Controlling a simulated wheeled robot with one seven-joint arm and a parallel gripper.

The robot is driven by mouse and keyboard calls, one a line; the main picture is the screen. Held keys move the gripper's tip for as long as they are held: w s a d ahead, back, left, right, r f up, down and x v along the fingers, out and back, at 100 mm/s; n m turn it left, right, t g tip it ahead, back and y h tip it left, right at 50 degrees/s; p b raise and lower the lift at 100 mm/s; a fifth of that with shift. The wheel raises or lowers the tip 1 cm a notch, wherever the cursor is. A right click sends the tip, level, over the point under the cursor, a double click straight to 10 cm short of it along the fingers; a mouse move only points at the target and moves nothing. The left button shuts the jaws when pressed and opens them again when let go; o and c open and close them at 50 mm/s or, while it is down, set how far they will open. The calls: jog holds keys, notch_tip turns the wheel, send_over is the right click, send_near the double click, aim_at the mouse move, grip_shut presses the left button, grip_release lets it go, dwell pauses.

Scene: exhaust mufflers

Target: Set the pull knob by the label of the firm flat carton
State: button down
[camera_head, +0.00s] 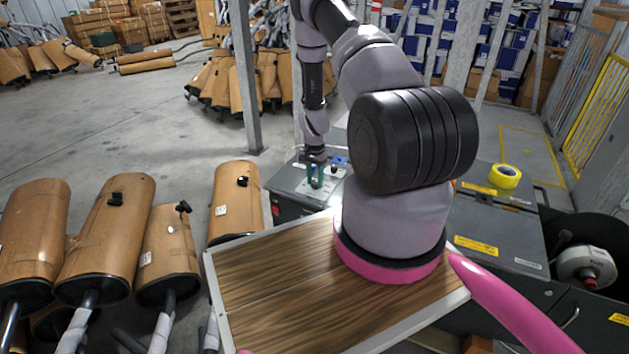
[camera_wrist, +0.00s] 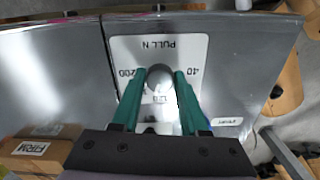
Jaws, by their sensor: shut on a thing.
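A round grey pull knob (camera_wrist: 160,78) sits on a white dial plate (camera_wrist: 188,50) in the wrist view. The plate reads "PULL N" upside down, with 40 at the right and 200 at the left; a lower number is partly hidden. My gripper (camera_wrist: 162,84) has its two green fingers shut on the knob, one on each side. In the head view my gripper (camera_head: 316,175) is small, over the grey machine top (camera_head: 288,182). A brown carton (camera_wrist: 62,146) with a white label reading "FIRM" (camera_wrist: 33,148) is at the lower left of the wrist view. The knob's pointer cannot be made out.
A wood-topped surface (camera_head: 265,290) with a pale rim lies in front. Brown mufflers (camera_head: 105,235) stand at the left, and a metal post (camera_head: 243,80) rises behind. Yellow tape (camera_head: 505,176) lies on a grey cabinet at the right.

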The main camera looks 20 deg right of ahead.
aim_at(315, 182)
jog(key=shift+n, duration=1.9)
jog(key=shift+c, duration=2.1)
grip_release()
notch_tip(315, 182, up, 11)
jog(key=shift+f, duration=0.1)
